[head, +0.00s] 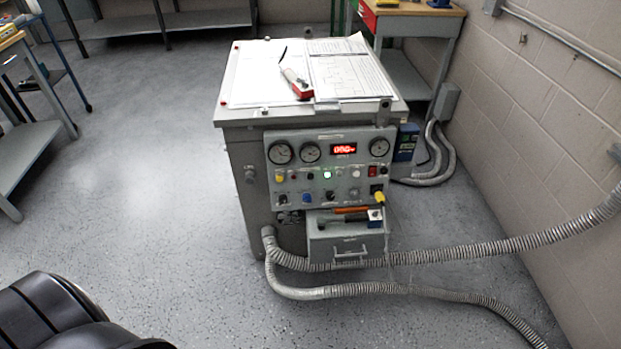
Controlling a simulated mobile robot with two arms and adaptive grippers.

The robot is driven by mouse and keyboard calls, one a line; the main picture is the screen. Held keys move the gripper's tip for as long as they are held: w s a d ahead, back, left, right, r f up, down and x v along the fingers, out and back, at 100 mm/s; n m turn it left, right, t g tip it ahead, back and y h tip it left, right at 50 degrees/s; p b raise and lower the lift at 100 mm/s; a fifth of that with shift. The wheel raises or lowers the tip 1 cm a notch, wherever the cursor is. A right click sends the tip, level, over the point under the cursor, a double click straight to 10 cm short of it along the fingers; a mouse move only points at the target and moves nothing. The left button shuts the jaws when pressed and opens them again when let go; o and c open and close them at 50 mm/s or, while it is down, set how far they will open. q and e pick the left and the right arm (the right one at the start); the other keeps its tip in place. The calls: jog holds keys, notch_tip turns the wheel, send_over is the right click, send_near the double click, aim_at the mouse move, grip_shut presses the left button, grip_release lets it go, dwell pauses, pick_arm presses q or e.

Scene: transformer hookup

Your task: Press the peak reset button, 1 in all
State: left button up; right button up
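A grey transformer cabinet (243,180) stands in the middle of the room. Its sloped front control panel (316,154) carries round dial gauges (280,152), a red lit digital display (343,149), a green lit button (327,175), a white round button (355,172), a red button (372,171) and several knobs. The labels are too small to read, so I cannot tell which control is the peak reset button. Neither of my grippers is in view.
Papers (345,75) and a red-handled tool (302,92) lie on top. Grey corrugated hoses (450,255) cross the floor rightwards to a block wall (545,110). The floor (160,170) left of the cabinet is clear.

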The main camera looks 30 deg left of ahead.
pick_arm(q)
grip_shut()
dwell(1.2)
